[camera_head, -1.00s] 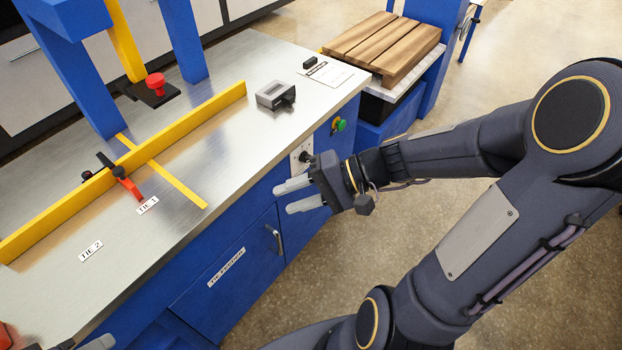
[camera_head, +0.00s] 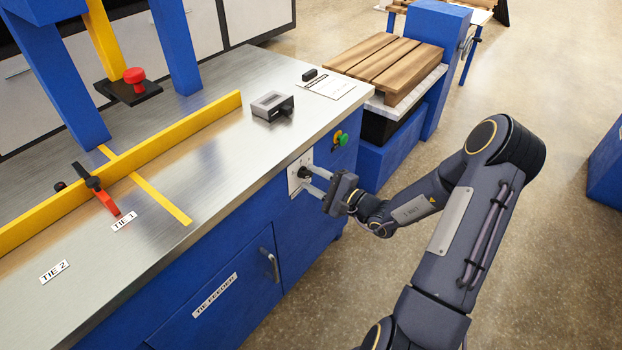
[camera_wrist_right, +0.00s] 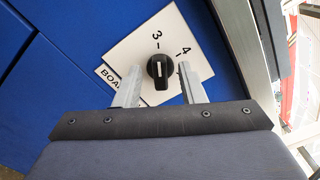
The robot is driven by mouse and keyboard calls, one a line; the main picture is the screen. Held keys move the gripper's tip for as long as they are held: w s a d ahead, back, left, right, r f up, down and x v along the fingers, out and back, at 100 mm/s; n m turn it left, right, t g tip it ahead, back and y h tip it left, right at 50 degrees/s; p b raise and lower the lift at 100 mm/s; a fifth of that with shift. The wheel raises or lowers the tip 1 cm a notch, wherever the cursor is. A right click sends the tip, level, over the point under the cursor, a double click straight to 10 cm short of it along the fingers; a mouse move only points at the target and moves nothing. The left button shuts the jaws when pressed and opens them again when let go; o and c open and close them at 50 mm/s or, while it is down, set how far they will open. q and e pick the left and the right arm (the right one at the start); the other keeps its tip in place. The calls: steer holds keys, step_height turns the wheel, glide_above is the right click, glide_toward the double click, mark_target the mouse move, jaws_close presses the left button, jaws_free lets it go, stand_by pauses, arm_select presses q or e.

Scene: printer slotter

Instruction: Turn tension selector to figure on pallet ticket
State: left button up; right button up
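The tension selector is a black knob (camera_wrist_right: 160,68) on a white plate (camera_wrist_right: 190,38) on the bench's blue front, marked with figures including 3 and 4. Its light pointer line shows in the right wrist view. The knob also shows in the head view (camera_head: 304,173). My right gripper (camera_wrist_right: 162,88) is open, its two fingers on either side of the knob with gaps visible; the head view shows it at the plate (camera_head: 312,180). The pallet ticket (camera_head: 327,82) is a white sheet on the bench's far right corner; its writing is too small to read. My left gripper is not in view.
A cabinet handle (camera_head: 271,264) projects below left. A grey device (camera_head: 272,105) and yellow fence (camera_head: 150,165) are on the bench. A wooden pallet (camera_head: 390,64) stands behind.

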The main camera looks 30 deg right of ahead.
steer(key=shift+w+a, duration=0.25)
steer(key=shift+w, duration=0.25)
steer(key=shift+c, duration=0.3)
jaws_close()
steer(key=shift+m, duration=0.3)
steer(key=m+p, duration=0.2)
steer(key=m, duration=0.1)
steer(key=m+p, duration=0.1)
steer(key=m, duration=0.1)
steer(key=shift+d+r, duration=0.1)
steer(key=shift+r, duration=0.15)
steer(key=m+p, duration=0.3)
steer(key=m, duration=0.3)
steer(key=shift+d, duration=0.15)
steer(key=shift+f, duration=0.1)
